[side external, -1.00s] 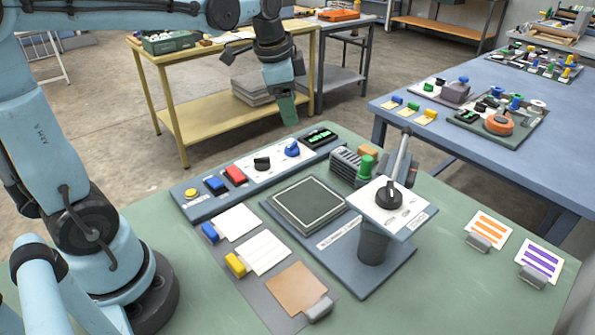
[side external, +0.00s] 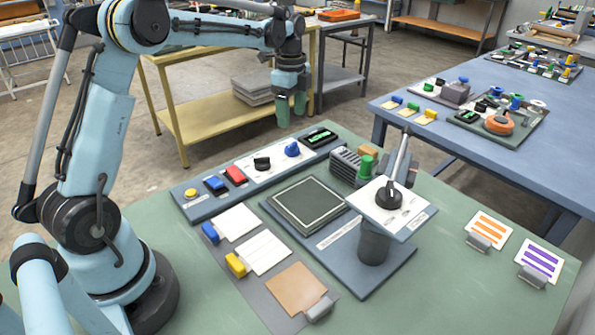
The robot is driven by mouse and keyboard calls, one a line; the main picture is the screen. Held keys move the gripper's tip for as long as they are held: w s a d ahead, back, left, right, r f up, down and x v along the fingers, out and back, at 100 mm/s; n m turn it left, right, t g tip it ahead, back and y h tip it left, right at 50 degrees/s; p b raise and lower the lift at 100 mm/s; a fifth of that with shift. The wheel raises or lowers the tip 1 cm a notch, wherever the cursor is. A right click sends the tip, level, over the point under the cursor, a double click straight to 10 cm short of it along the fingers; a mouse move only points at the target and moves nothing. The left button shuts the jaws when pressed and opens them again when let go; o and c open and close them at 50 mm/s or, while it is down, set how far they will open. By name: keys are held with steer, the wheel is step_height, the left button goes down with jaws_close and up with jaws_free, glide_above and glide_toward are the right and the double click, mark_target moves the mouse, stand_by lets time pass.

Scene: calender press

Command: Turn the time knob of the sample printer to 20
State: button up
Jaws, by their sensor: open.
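My gripper (side external: 291,106) hangs pointing down at the top middle, open and empty, with two green fingers. In the picture it is above the far end of the control strip (side external: 265,165), apart from every knob. The strip carries a black knob (side external: 262,163) and a blue knob (side external: 291,148) on a white plate, beside a display (side external: 319,137) with green digits. A larger black knob (side external: 388,196) sits on a white dial plate (side external: 405,217) on a grey post beside a flat square platen (side external: 309,204). The knob labels and the digits are too small to read.
A yellow button (side external: 190,193), blue switch (side external: 214,184) and red switch (side external: 235,175) line the strip. A lever (side external: 402,153) and green knob (side external: 366,167) stand behind the dial plate. Cards (side external: 265,254) lie in front.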

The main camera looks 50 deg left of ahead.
mark_target(292, 144)
step_height(292, 144, down, 9)
steer(key=shift+r, duration=0.2)
steer(key=shift+c, duration=0.2)
steer(key=c, duration=1)
steer(key=shift+c, duration=0.2)
steer(key=shift+n, duration=0.4)
steer(key=n, duration=0.5)
steer(key=shift+n, duration=0.4)
steer(key=n, duration=0.3)
steer(key=shift+n, duration=2.1)
